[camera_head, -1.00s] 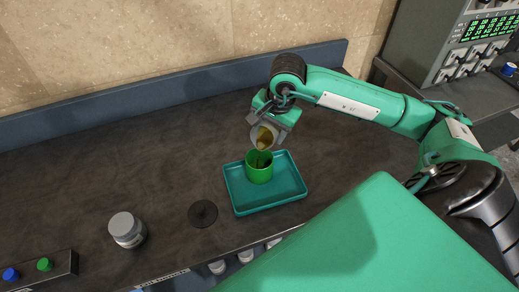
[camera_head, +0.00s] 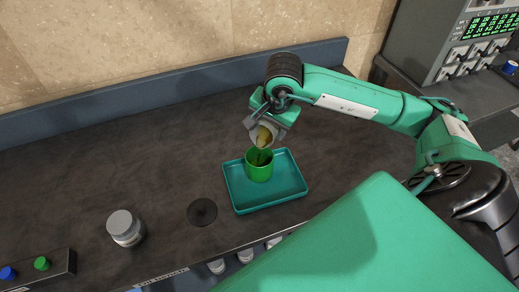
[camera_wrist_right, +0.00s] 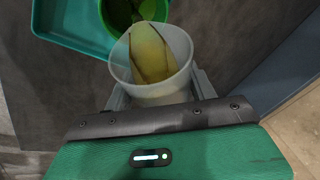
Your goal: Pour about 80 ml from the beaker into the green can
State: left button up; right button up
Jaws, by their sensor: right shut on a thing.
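The beaker (camera_head: 263,136) is translucent and holds a yellow-brown liquid. My right gripper (camera_head: 264,121) is shut on it and holds it tilted above the green can. In the right wrist view the beaker (camera_wrist_right: 150,80) sits between the fingers of my gripper (camera_wrist_right: 158,92), its liquid reaching up toward the rim on the can's side. The green can (camera_head: 259,169) stands upright on a teal tray (camera_head: 287,196). The can also shows at the top of the wrist view (camera_wrist_right: 120,14), with dark contents inside. I cannot tell whether a stream is falling. My left gripper is not in view.
A lidded grey-white jar (camera_head: 126,228) and a flat dark disc (camera_head: 202,212) are left of the tray on the dark bench (camera_head: 120,160). A box with blue and green buttons (camera_head: 38,272) is at the lower left. The bench behind the tray is clear.

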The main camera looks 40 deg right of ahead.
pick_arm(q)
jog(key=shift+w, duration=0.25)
pick_arm(e)
jog(key=shift+w+d+g+y+p, duration=0.1)
jog(key=shift+d+g+y+p, duration=0.2)
jog(key=shift+p, duration=0.65)
jog(key=shift+f+y+b, duration=0.5)
jog(key=shift+f+b, duration=0.25)
jog(key=shift+b, duration=0.2)
jog(key=g+y+b, duration=0.2)
jog(key=y+b, duration=0.1)
jog(key=shift+w+f+m, duration=0.15)
jog(key=shift+f+m, duration=0.15)
jog(key=shift+f, duration=0.1)
jog(key=shift+r+y, duration=0.15)
jog(key=shift+y, duration=0.15)
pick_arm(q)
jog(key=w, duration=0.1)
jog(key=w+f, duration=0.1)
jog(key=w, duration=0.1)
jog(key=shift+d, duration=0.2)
pick_arm(e)
jog(key=shift+r, duration=0.1)
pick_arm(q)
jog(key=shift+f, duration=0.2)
pick_arm(e)
jog(key=shift+g, duration=0.3)
